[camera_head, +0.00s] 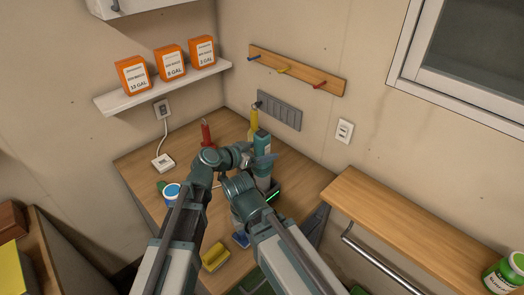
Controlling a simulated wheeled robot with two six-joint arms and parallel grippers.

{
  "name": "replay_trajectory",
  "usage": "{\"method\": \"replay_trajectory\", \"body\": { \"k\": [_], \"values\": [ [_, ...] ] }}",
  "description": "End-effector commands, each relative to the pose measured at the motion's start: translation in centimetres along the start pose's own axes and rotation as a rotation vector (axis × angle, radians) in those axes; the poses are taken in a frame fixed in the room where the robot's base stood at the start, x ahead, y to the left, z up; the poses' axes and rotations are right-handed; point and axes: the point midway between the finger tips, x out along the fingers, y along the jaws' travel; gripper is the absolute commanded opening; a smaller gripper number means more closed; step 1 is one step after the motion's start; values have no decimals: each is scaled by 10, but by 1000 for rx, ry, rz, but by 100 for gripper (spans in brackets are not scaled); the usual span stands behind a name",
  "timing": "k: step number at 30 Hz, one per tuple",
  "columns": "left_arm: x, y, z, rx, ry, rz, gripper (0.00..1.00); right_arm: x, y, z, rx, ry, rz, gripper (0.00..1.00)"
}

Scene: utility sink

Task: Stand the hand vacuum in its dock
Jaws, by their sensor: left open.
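The hand vacuum (262,142), teal and pale grey, stands upright at the middle of the wooden counter. Its lower end is at the dark dock (273,195), which shows a green light strip. My arms partly cover both, so I cannot tell whether the vacuum is fully seated. My left gripper (263,161) is open, right beside the vacuum's body and overlapping it in the picture; contact is unclear. My right arm (264,217) reaches in front of the dock, and its fingertips are not clear.
A red bottle (206,134) and yellow bottle (253,122) stand behind. A blue-lidded tub (171,191) and white charger (163,162) are left. A yellow sponge (215,257) lies near the front. A wooden shelf (390,225) is right. The counter's left part has free room.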

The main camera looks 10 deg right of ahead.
Motion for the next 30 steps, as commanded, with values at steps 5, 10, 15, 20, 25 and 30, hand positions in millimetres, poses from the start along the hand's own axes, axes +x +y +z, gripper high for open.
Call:
{"method": "replay_trajectory", "body": {
  "k": [5,10,15,20,25,30],
  "values": [
    [-10,1,-4,0,0,-1,87,-8,1,0,0,0,0,0],
    [-44,2,-6,-2,0,-3,87,-22,2,1,0,0,0,0],
    [-79,2,-6,-2,0,-2,87,-35,3,2,-1,0,0,0],
    [-104,1,-5,-1,0,-2,87,-44,4,3,-1,0,0,0],
    [-118,1,-4,0,0,0,87,-48,5,3,-1,0,0,0],
    [-122,0,-3,0,0,0,87,-49,5,3,-1,0,0,0]
  ]
}}
